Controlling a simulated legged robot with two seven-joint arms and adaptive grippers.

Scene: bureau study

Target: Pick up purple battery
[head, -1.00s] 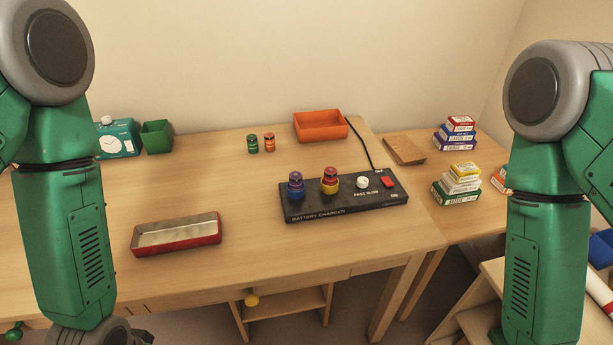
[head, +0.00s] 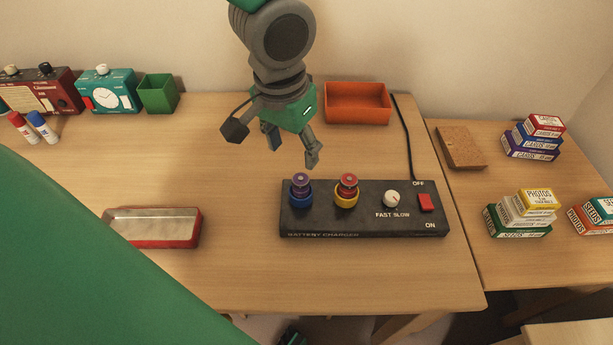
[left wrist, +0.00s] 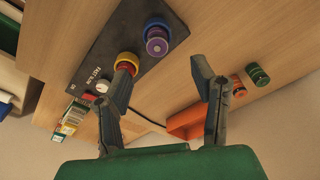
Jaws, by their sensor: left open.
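The purple battery (head: 300,184) stands upright in the blue ring (head: 300,199) at the left of the black battery charger (head: 365,222). It also shows in the left wrist view (left wrist: 156,45), beyond the fingers. My left gripper (head: 294,152) is open and empty, above the table behind the charger and close to the battery, apart from it. Its open fingers also show in the left wrist view (left wrist: 162,84). A red battery (head: 348,184) stands in the yellow ring beside the purple one.
A green battery (left wrist: 257,75) and an orange one (left wrist: 238,85) stand behind the charger; my left gripper hides them in the head view. An orange bin (head: 357,103) is at the back, a red tray (head: 155,229) at left, and stacked boxes (head: 522,212) at right.

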